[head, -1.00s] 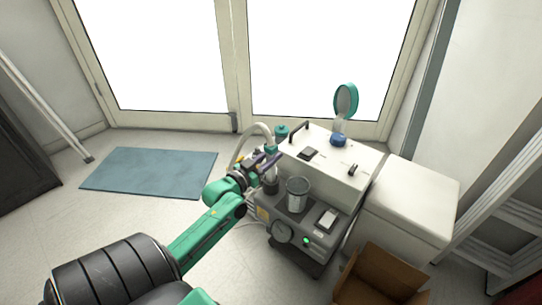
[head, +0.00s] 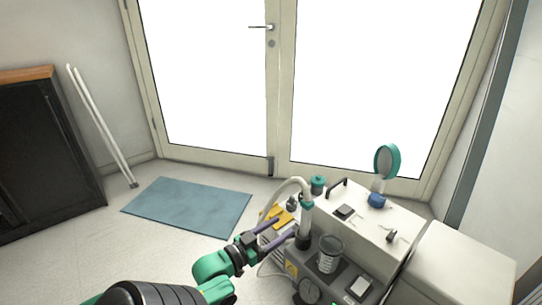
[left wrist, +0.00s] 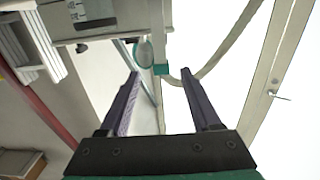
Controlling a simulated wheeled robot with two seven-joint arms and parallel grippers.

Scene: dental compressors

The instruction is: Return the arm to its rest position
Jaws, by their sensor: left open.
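My left arm comes in from the bottom of the head view, and its left gripper (head: 271,233) is beside the left side of the dental compressor (head: 368,222). In the left wrist view the two dark fingers of the gripper (left wrist: 162,100) stand wide apart with nothing between them. A pale hose (head: 290,186) with a teal fitting arches close by the fingertips; whether they touch it I cannot tell. The hose also shows beyond the fingers in the left wrist view (left wrist: 225,52). My right gripper is not in view.
A white box (head: 460,262) stands right of the compressor. A blue mat (head: 188,207) lies on the floor to the left. A black cabinet (head: 45,150) and white poles (head: 100,125) stand at the left wall. Glass doors (head: 275,90) close off the back.

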